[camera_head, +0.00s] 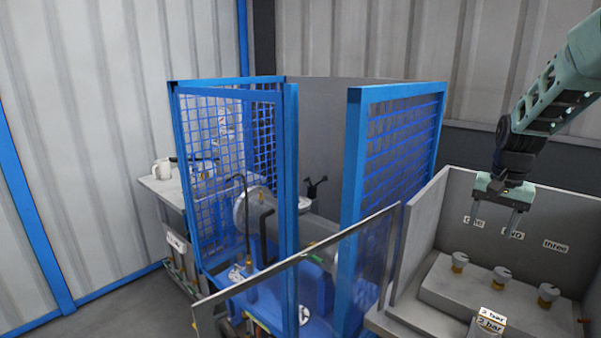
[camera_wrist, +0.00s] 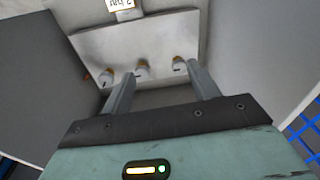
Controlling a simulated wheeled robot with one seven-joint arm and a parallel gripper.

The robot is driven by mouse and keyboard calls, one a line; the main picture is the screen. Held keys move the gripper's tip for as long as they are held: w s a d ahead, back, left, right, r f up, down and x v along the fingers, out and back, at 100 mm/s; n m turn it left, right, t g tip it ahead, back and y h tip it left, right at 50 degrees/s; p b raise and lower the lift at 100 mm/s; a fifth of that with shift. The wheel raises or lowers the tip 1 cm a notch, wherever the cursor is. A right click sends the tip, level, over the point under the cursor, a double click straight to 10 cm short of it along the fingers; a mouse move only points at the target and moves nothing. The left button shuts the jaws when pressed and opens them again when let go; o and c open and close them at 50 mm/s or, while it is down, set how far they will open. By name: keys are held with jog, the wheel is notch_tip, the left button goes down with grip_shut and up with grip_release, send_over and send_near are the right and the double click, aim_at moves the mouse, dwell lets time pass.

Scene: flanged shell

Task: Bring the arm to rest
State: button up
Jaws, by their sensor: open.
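My arm (camera_head: 548,100) reaches in from the upper right in the head view. My gripper (camera_head: 513,212) hangs from it with its fingers pointing down, apart and empty. It is above the grey bench with the knobs, in front of the back panel, and touches nothing that I can see. In the wrist view my gripper (camera_wrist: 160,92) shows two parted fingers with nothing between them.
Three knobs sit on a grey step (camera_head: 470,290) below my gripper, with labels on the panel behind. A "2 bar" sign (camera_head: 490,321) stands in front. A blue mesh cage (camera_head: 395,150) and a clear sloping panel (camera_head: 320,270) stand to the left.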

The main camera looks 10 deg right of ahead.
jog(key=s+a+n, duration=0.5)
jog(key=s+a, duration=0.4)
jog(key=a, duration=0.3)
jog(key=s+a+n, duration=0.6)
jog(key=s+a, duration=0.4)
jog(key=a, duration=0.3)
jog(key=s+a+f+n, duration=0.1)
jog(key=s+a+n, duration=0.4)
jog(key=s+a, duration=0.4)
jog(key=a, duration=0.3)
jog(key=shift+s+a+n+g+y, duration=0.2)
jog(key=shift+s+n+g+y, duration=0.05)
jog(key=shift+n+g+y, duration=0.15)
